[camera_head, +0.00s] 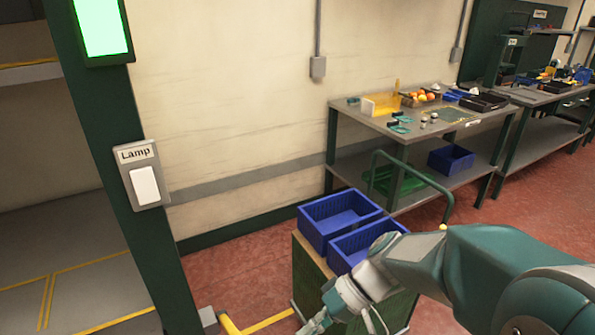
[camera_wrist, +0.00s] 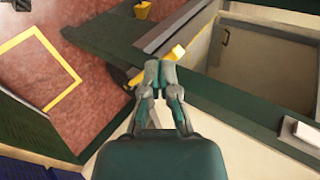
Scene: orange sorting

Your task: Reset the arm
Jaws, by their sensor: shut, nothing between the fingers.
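My arm reaches in from the lower right in the head view. My gripper (camera_wrist: 160,70) points away from the camera in the wrist view, its two fingertips together and nothing between them. In the head view my gripper is at the bottom edge, in front of a green cabinet, with its tips partly cut off. Behind my wrist are two open blue crates (camera_head: 316,233) on top of the cabinet (camera_head: 310,275).
A green post (camera_head: 120,180) at left carries a lamp switch (camera_head: 145,185) and a lit green panel (camera_head: 101,28). A workbench (camera_head: 345,107) with oranges stands by the wall, another bench further right. Red floor (camera_head: 240,275) is open left of the cabinet.

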